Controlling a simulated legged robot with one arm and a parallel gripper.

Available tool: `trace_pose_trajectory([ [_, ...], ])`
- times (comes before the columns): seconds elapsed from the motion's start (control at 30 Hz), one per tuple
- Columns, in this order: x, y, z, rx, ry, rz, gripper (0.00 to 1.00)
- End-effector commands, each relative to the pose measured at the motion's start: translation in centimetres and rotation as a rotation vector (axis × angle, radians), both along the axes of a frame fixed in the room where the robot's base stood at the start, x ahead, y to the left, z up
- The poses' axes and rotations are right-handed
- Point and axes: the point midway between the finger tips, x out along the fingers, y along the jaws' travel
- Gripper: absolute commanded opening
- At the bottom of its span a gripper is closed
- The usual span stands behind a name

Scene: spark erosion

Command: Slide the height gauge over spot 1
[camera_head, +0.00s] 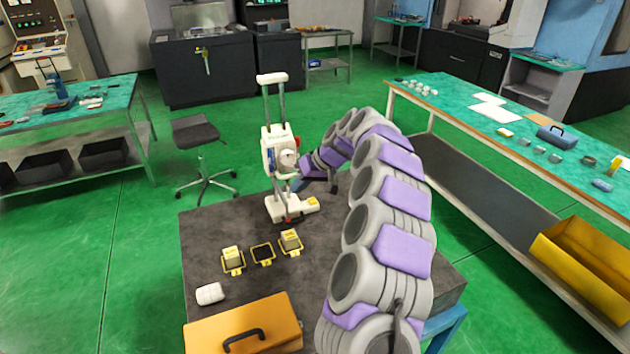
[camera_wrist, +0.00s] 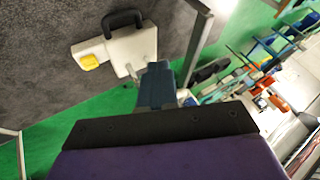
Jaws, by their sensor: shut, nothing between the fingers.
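The height gauge (camera_head: 276,155) stands upright near the far edge of the dark granite table. It is white, with two columns, a top handle and a round dial. Its base (camera_wrist: 125,50), with a yellow button and a black handle, shows in the wrist view. My gripper (camera_wrist: 155,72) is shut and empty close beside the base; I cannot tell whether it touches. Three yellow-framed spots lie in a row nearer the front: left (camera_head: 233,270), middle (camera_head: 262,254) and right (camera_head: 291,251). Blocks stand on the left and right ones. Their numbers are too small to read.
A white roll-like object (camera_head: 210,294) and an orange case (camera_head: 243,324) lie at the table's front left. A stool (camera_head: 200,140) stands behind on the left. A long green-topped bench (camera_head: 460,105) runs along the right. The granite between gauge and spots looks clear.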

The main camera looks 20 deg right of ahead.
Motion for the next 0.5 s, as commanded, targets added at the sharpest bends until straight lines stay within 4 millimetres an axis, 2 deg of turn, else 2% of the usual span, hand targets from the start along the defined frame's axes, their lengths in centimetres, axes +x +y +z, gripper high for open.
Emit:
trace_pose_trajectory([
  [0.03,-0.11,0.9,-0.08,0.001,0.001,0.005,0.0],
  [0.13,-0.05,1.58,-0.04,0.003,0.001,0.002,0.0],
  [0.5,0.01,1.48,-0.03,0.006,0.001,0.0,0.0],
])
